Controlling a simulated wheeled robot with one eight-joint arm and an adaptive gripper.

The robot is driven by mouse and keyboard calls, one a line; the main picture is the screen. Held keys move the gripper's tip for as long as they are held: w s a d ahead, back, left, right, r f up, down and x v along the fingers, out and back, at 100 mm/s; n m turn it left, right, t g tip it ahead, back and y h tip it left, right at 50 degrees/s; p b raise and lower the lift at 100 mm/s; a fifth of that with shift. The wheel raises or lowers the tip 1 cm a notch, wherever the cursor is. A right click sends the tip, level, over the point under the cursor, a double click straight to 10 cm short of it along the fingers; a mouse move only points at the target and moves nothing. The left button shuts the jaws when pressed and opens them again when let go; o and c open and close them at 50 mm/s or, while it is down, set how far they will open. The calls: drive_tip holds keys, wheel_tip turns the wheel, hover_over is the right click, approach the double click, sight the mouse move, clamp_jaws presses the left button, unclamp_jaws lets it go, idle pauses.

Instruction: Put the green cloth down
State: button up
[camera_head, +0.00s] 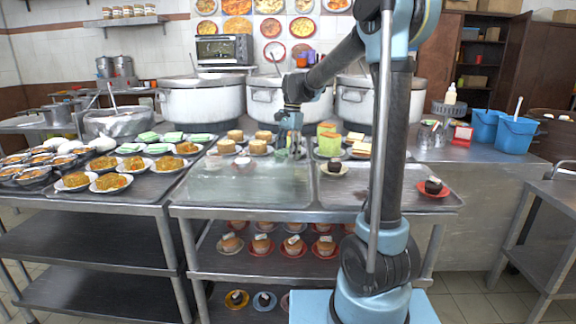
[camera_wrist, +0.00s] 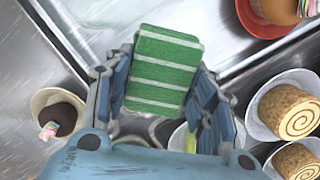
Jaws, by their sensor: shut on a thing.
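The green cloth (camera_wrist: 165,70) is a folded, block-like piece with white stripes. In the wrist view it sits between the two fingers of my gripper (camera_wrist: 166,78), which is shut on it. In the head view my gripper (camera_head: 289,132) points down over the back part of the middle metal counter (camera_head: 235,188), in front of the large pots. The cloth is too small and too covered there to make out clearly. I cannot tell whether its underside touches anything.
Plated rolls (camera_wrist: 294,110) lie right of the gripper in the wrist view, and a small bowl with a dark cake (camera_wrist: 58,115) lies left. A red plate (camera_wrist: 262,18) is at the top right. Large pots (camera_head: 202,100) stand behind. The counter's front part is mostly bare.

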drive_tip(key=shift+f, duration=2.25)
drive_tip(key=o, duration=1.1)
drive_tip(key=shift+r, duration=0.15)
drive_tip(key=r, duration=0.4)
drive_tip(key=w+r, duration=0.1)
drive_tip(key=r, duration=0.2)
drive_tip(key=d+r, duration=0.1)
drive_tip(key=r, duration=0.3)
drive_tip(key=shift+w+d+r, duration=0.1)
drive_tip(key=shift+w+r, duration=0.1)
drive_tip(key=shift+r, duration=0.15)
drive_tip(key=shift+s, duration=0.15)
